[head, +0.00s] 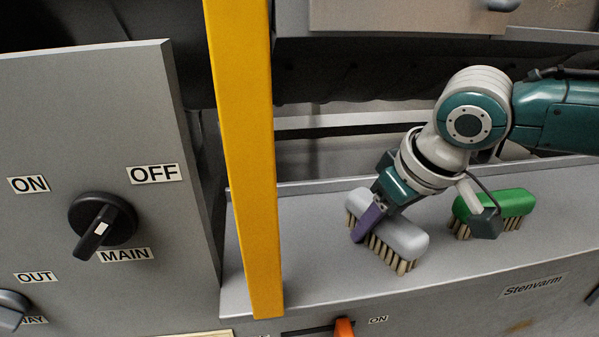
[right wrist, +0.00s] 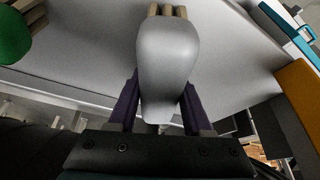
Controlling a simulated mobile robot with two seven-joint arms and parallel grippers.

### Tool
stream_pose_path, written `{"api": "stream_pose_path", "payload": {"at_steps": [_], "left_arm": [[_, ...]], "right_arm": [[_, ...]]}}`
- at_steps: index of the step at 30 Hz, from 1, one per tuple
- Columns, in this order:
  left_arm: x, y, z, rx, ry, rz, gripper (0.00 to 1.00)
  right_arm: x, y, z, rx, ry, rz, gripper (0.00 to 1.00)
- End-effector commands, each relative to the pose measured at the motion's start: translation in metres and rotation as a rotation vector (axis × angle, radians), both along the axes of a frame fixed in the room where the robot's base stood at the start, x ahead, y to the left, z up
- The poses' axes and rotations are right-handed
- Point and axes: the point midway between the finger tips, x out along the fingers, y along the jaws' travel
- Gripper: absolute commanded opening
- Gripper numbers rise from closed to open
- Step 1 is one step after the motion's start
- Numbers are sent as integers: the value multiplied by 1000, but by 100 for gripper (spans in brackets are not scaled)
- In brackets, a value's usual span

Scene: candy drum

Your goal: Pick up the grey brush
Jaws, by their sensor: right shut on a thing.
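The grey brush (head: 403,237) has a smooth light grey back and beige bristles that point down. It is at the grey shelf in the middle of the head view; I cannot tell whether its bristles touch the shelf. My right gripper (head: 368,221) comes down on it from the upper right, with a purple finger against its near side. In the right wrist view the grey brush (right wrist: 167,60) lies between both purple fingers (right wrist: 158,105), and the gripper is shut on it. My left gripper is not in view.
A green brush (head: 508,204) stands on the grey shelf (head: 460,262) right of the grey one. A yellow post (head: 245,150) rises left of the grey brush. A grey panel (head: 60,130) with a black knob (head: 103,220) is at the left. The shelf's right end is clear.

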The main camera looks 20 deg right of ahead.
Motion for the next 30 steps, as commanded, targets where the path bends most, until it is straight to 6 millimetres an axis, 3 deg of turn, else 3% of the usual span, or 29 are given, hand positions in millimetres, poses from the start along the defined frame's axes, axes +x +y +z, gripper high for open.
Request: {"api": "stream_pose_path", "payload": {"at_steps": [5, 11, 21, 27, 30], "left_arm": [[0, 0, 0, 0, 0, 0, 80], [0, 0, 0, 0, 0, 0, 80], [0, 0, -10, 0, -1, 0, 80], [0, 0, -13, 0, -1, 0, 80], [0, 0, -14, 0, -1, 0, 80]], "right_arm": [[1, 0, 5, 0, -1, 0, 0], [1, 0, 33, -1, -7, 2, 0], [2, 0, 136, 2, -11, 0, 0], [1, 0, 180, 1, -7, 0, 0], [1, 0, 192, 2, -4, -1, 0]]}}
